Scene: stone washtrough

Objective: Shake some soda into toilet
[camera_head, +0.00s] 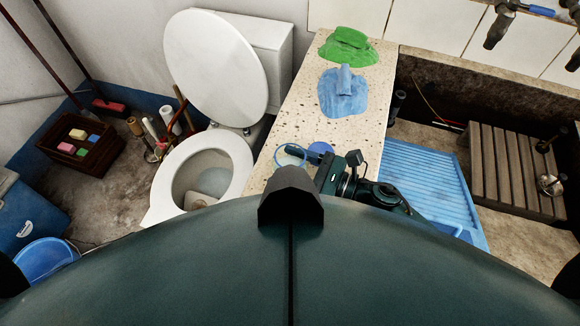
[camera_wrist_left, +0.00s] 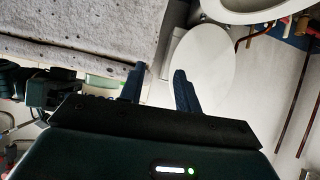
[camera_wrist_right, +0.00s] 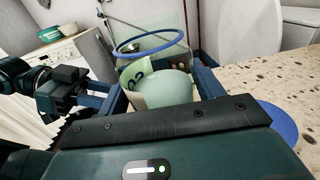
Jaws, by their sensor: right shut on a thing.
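The toilet (camera_head: 163,215) stands left of the counter with its white lid (camera_head: 215,62) raised and its bowl open. My right gripper (camera_wrist_right: 160,88) is shut on a clear jar with a blue rim (camera_wrist_right: 122,47). The jar has a pale label and holds pale contents; its rim also shows in the head view (camera_head: 279,148), beside the toilet. A round blue lid (camera_head: 320,147) lies on the counter beside the jar. The jar's base is hidden, so I cannot tell whether it touches the counter. My left gripper (camera_wrist_left: 158,73) is open and empty in the left wrist view.
A green cloth (camera_head: 348,46) and a blue cloth (camera_head: 342,92) lie on the speckled counter (camera_head: 300,105). A blue ribbed board (camera_head: 425,185) and a wooden rack (camera_head: 508,170) are in the trough at right. A crate (camera_head: 60,165), blue bucket (camera_head: 42,258) and brushes stand at left.

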